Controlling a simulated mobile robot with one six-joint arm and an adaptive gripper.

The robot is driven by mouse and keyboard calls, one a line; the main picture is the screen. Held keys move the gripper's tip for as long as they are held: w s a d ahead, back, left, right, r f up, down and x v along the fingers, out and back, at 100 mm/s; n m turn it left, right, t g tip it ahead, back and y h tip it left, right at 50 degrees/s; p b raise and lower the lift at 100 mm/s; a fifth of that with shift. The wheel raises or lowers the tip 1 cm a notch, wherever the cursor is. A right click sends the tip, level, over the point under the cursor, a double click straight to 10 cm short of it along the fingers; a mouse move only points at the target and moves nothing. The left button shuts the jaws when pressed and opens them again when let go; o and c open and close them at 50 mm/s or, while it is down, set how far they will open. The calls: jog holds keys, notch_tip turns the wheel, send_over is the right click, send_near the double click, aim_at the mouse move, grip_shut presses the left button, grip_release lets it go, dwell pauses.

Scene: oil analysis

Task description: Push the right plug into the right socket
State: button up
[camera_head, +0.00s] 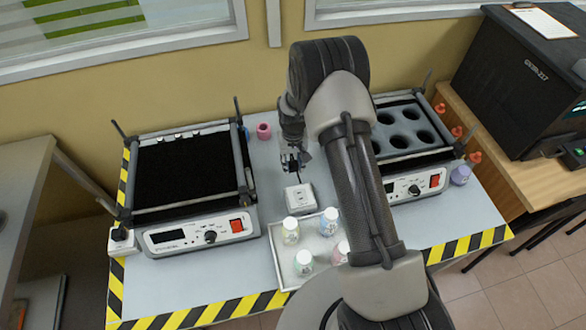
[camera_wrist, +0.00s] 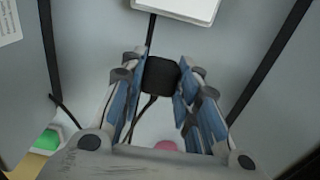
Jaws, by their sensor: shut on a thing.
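My gripper (camera_head: 294,160) hangs over the middle of the table, behind the right socket in the head view. In the wrist view my gripper (camera_wrist: 161,78) is shut on the black plug (camera_wrist: 160,75), which sits between the blue-padded fingers, with a dark cable trailing from it. The right socket (camera_head: 300,198) is a white block on the table between the two machines. A white edge that looks like this socket (camera_wrist: 182,7) shows at the top of the wrist view, apart from the plug. The socket holes are not clear in the wrist view.
The left shaker (camera_head: 181,183) and the right machine with round wells (camera_head: 405,130) flank the socket. A white tray (camera_head: 277,244) with several capped bottles stands in front. Another white socket (camera_head: 116,246) with a black plug sits at the table's left edge. A pink item (camera_head: 263,131) stands behind.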

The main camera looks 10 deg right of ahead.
aim_at(293, 163)
notch_tip(293, 163, up, 15)
jog(key=p, duration=0.3)
jog(key=shift+f, duration=0.15)
